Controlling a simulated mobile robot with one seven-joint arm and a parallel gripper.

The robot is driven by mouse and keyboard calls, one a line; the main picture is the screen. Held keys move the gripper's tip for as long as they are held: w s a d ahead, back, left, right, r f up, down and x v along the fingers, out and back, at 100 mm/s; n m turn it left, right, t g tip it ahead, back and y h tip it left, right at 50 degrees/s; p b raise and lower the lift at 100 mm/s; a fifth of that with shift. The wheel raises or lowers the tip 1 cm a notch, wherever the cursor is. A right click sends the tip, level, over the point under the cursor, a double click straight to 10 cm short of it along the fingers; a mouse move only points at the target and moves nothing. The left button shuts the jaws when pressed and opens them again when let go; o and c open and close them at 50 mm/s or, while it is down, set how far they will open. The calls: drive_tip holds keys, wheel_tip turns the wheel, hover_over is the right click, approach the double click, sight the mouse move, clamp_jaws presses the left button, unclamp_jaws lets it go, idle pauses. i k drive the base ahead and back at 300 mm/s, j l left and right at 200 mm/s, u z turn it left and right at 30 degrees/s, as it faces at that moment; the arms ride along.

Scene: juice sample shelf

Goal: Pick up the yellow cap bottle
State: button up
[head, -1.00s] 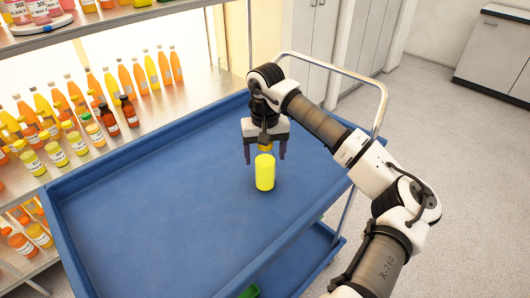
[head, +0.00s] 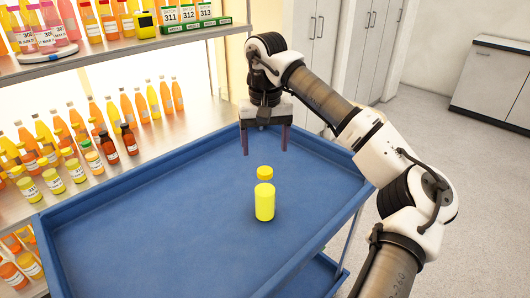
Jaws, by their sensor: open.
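A yellow bottle (head: 265,204) with a darker yellow cap (head: 265,173) stands upright on the blue cart top (head: 150,240), right of its middle. My gripper (head: 265,153) points down with its two dark fingers spread and nothing between them. In the picture its fingertips are just above the cap, and a gap of blue shows between them. How far the gripper is from the bottle in depth is hard to tell.
A metal shelf (head: 190,118) with several juice bottles stands at the left. Its upper board (head: 130,45) holds more bottles and numbered batch boxes (head: 188,16). The cart top around the bottle is clear, with a raised rim.

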sight(24, 182)
drive_tip(key=u, duration=1.5)
